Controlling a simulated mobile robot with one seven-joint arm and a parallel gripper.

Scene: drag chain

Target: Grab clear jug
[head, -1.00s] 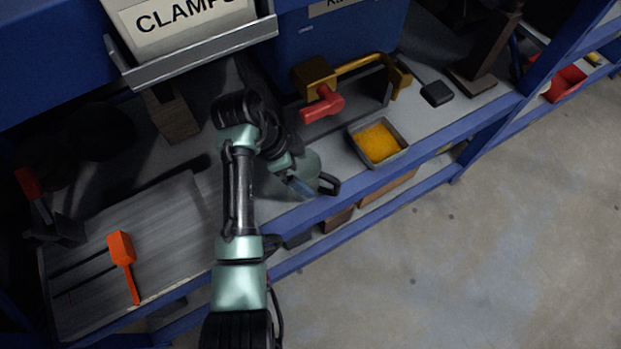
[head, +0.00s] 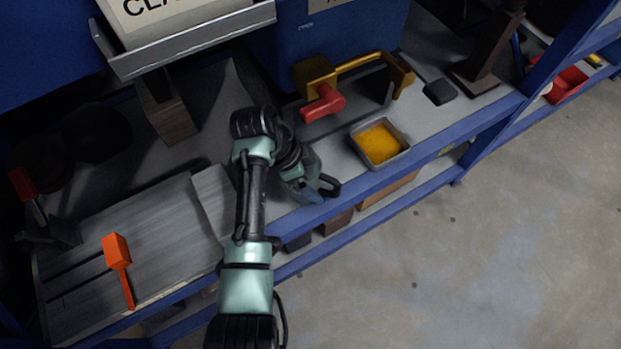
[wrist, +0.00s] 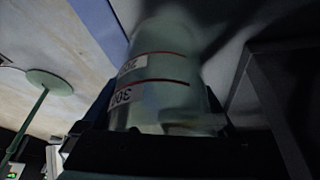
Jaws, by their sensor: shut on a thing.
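The clear jug (wrist: 165,70) fills the middle of the wrist view. It is see-through and greenish, with red level lines and white number labels that appear upside down. My gripper (wrist: 160,98) is shut on it, with a dark finger on either side. In the head view my gripper (head: 316,187) is low over the shelf's front edge, left of the yellow-filled tray. My arm largely hides the jug there, and I cannot tell whether the jug touches the shelf.
The metal tray with yellow contents (head: 403,150) sits right of my gripper. A red-and-brass clamp (head: 322,103) stands behind it. A blue rail (head: 420,175) edges the shelf; open floor (head: 500,250) lies at right.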

